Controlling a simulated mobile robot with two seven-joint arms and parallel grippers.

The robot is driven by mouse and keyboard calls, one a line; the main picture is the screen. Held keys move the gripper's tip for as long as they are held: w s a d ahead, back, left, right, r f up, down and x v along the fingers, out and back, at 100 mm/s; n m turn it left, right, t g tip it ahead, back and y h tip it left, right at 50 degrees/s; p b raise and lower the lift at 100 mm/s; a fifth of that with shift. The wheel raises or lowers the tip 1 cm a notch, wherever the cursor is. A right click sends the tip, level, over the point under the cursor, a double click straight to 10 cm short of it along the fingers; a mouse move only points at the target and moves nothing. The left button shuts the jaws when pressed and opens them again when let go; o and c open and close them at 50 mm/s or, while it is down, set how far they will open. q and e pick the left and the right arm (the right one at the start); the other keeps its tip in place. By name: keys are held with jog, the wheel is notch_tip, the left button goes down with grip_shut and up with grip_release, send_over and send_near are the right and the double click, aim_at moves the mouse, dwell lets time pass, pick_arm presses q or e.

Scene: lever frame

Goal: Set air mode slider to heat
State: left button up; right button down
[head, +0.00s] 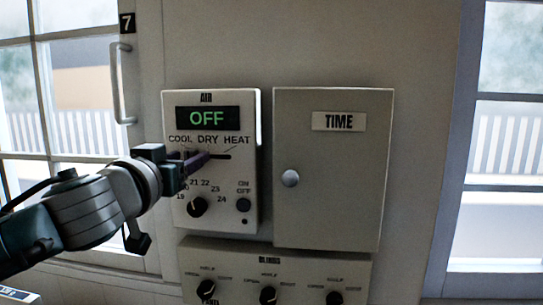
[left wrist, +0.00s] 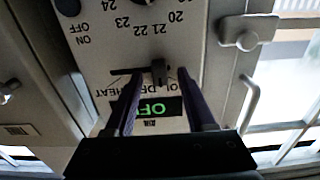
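The white AIR panel (head: 252,140) shows OFF on its display, with COOL, DRY and HEAT labels above a horizontal slot. The small dark slider knob (left wrist: 158,70) shows in the left wrist view, where the panel looks upside down. It sits toward the COOL side, with open slot running toward HEAT. My left gripper (head: 196,160) is in front of the slot and hides the knob in the head view. Its two fingers (left wrist: 164,90) are apart, one on each side of the knob; I cannot tell whether either touches it. My right gripper is not in view.
The panel also has a temperature dial (head: 197,207) and an ON/OFF button (head: 243,205). A TIME cabinet door (head: 335,200) with a round knob stands to the right. The BLINDS panel (head: 300,258) is below. A window handle (head: 118,85) is at the left.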

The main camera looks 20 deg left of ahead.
pick_arm(q)
grip_shut()
dwell(1.3)
